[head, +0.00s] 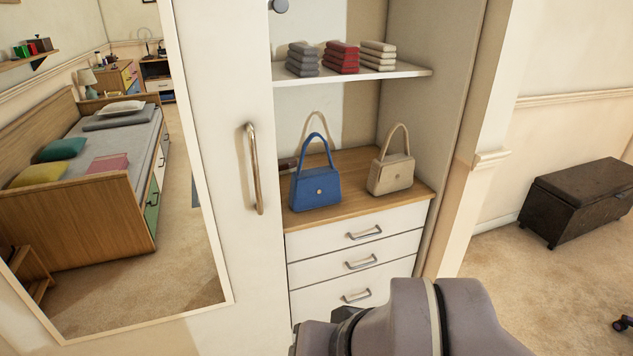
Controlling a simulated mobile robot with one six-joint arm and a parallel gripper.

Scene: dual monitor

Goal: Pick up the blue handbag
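The blue handbag (316,188) stands upright on the wooden top (350,168) of a drawer unit inside an open wardrobe. Its handle arches up above it. A beige handbag (391,174) stands to its right, a small gap apart. My arm shows at the bottom of the view, below and in front of the drawers. The fingers of my gripper cannot be made out. Nothing of mine touches the blue handbag.
A shelf (418,71) above the bags holds folded grey, red and beige cloths. White drawers (360,262) with metal handles are below. A mirrored wardrobe door (235,130) stands left, with a long handle. A dark chest (578,203) is at right on open carpet.

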